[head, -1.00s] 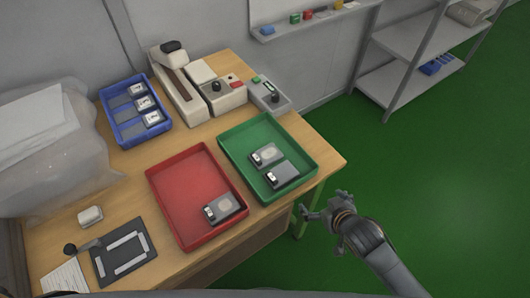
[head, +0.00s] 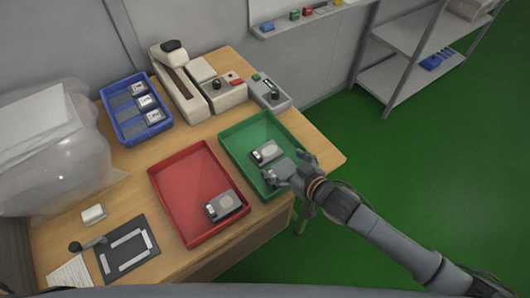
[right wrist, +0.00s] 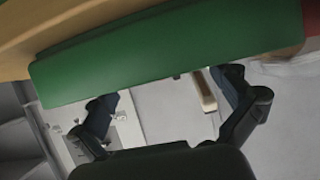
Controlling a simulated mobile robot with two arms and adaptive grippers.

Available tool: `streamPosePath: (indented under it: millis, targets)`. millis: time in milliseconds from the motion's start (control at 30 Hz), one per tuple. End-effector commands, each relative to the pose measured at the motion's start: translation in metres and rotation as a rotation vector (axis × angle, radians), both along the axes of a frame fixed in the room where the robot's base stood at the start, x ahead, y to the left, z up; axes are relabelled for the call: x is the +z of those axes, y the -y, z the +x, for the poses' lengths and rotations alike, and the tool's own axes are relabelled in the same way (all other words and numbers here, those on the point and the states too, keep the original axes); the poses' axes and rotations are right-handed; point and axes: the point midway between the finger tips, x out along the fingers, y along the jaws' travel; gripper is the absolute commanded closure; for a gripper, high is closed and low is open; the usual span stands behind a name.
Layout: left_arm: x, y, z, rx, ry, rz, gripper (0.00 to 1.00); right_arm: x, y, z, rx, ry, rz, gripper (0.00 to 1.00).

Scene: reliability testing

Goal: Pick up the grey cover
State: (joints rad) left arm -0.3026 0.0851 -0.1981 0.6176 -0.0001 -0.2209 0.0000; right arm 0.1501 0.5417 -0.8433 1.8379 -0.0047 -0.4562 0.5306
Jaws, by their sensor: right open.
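Small grey cover-like pieces with dark ends lie in two trays in the head view; I cannot tell which is the grey cover. One grey piece (head: 266,152) lies in the green tray (head: 240,140). A second lies nearer in that tray and is largely hidden behind my right gripper. Another grey piece (head: 223,205) lies in the red tray (head: 178,190). My right gripper (head: 290,166) is open at the green tray's near right side. In the right wrist view its fingers (right wrist: 168,103) are spread, with the tray's green wall (right wrist: 170,55) across the view. My left gripper is not in view.
A blue tray (head: 115,123) with several grey pieces stands at the back left. Cream-coloured devices (head: 221,95) stand behind the green tray. A dark fixture plate (head: 112,266) lies front left. A clear bag (head: 55,150) fills the left side. Floor at right is clear.

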Motion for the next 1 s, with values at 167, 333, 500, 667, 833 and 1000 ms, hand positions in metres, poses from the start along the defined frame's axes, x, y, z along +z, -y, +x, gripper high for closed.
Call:
streamPosePath:
  millis: [167, 333, 500, 667, 833, 1000]
  targets:
    - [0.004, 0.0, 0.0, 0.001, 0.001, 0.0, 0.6, -0.003, -0.009, 0.01, -0.001, 0.0, 0.0, 0.0]
    - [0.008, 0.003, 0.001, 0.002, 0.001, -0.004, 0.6, -0.012, -0.024, 0.027, -0.001, 0.001, -0.001, 0.0]
    - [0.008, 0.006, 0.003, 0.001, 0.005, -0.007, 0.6, -0.019, -0.032, 0.037, -0.001, 0.001, 0.0, 0.0]
    - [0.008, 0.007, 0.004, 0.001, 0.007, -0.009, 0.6, -0.021, -0.032, 0.038, -0.001, -0.001, -0.001, 0.0]
    - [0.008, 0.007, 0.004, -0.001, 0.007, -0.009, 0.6, -0.021, -0.032, 0.038, -0.001, 0.0, 0.0, 0.12]
    - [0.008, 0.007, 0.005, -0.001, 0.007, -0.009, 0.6, -0.021, -0.032, 0.038, -0.001, -0.001, -0.001, 0.47]
